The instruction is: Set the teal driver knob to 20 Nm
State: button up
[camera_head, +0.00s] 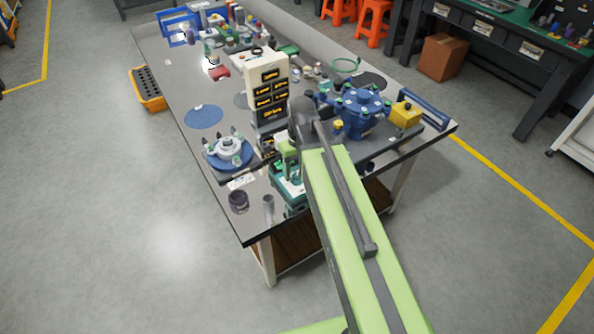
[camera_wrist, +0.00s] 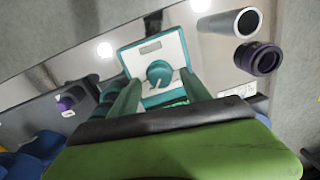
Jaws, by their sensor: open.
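The teal driver knob (camera_wrist: 159,72) shows in the wrist view as a round knob with a pale pointer mark, set on a white plate with a teal frame. The teal driver (camera_head: 293,192) stands near the bench's front edge in the head view, partly behind my arm; its knob cannot be made out there. My gripper (camera_wrist: 160,82) is open, its two green fingers on either side of the knob in the picture. Whether they touch it, or how far off they are, I cannot tell. No scale or 20 Nm mark is legible. My gripper (camera_head: 287,160) also shows in the head view.
A grey cylinder (camera_head: 268,204) and a dark purple ring (camera_head: 238,201) stand left of the driver. A flanged part on a blue disc (camera_head: 230,152), a tall labelled panel (camera_head: 268,85) and a blue valve body (camera_head: 360,110) are farther back.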

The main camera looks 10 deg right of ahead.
notch_tip(320, 180, up, 16)
jog(key=p, duration=1.5)
jog(key=shift+d, duration=0.4)
jog(key=shift+r, duration=0.1)
jog(key=s, duration=0.1)
jog(key=s+m, duration=0.1)
jog(key=s, duration=0.1)
jog(key=s+a+m, duration=0.1)
jog(key=shift+s+f+h, duration=0.3)
jog(key=shift+s, duration=0.1)
